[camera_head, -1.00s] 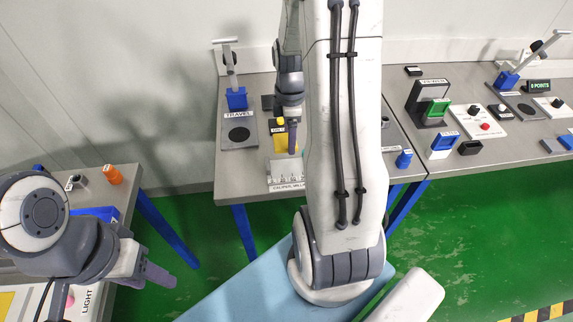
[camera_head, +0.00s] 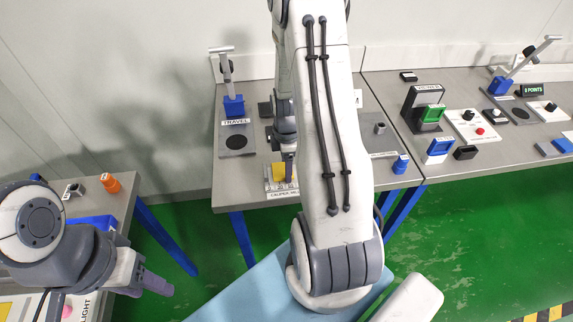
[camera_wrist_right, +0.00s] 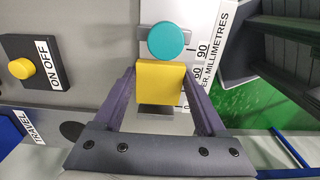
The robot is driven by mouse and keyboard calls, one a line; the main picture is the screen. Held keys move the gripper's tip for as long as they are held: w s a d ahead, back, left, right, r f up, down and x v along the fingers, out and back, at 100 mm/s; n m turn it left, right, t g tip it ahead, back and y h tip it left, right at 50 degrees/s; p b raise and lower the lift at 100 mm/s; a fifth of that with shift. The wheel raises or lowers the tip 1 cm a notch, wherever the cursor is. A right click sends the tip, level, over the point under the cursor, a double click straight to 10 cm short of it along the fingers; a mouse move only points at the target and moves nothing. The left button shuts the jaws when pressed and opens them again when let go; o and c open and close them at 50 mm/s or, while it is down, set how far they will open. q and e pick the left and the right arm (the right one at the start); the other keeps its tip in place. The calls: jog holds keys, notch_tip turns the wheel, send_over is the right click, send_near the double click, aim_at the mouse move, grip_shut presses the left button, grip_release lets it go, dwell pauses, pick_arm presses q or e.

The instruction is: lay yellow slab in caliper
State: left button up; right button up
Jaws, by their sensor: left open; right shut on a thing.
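The yellow slab (camera_wrist_right: 160,82) is between the fingers of my right gripper (camera_wrist_right: 161,98) in the right wrist view, which is shut on it. In the head view the slab (camera_head: 279,171) shows beside my right gripper (camera_head: 289,180), over the caliper (camera_head: 281,187) at the front of the middle table. In the right wrist view the caliper (camera_wrist_right: 205,20) shows a millimetre scale and a pale part with a teal round knob just beyond the slab. I cannot tell whether the slab touches the caliper. My left gripper (camera_head: 158,285) is open and empty at lower left.
The TRAVEL station (camera_head: 236,140) stands left of the caliper. My right arm hides part of the table.

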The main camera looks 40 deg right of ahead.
jog(key=o, duration=1.5)
jog(key=shift+c, duration=0.2)
notch_tip(320, 180, up, 12)
jog(key=s+a+r+m, duration=0.1)
jog(key=a+r, duration=0.1)
jog(key=a, duration=0.8)
jog(key=s+a+r+m, duration=0.1)
jog(key=a+r, duration=0.2)
jog(key=a, duration=0.7)
jog(key=s+a+r+m+y, duration=0.1)
jog(key=s+a+m, duration=0.1)
jog(key=s+a, duration=0.9)
jog(key=s, duration=0.3)
jog(key=shift+s+b, duration=0.15)
jog(key=shift+b, duration=0.2)
jog(key=shift+r, duration=0.15)
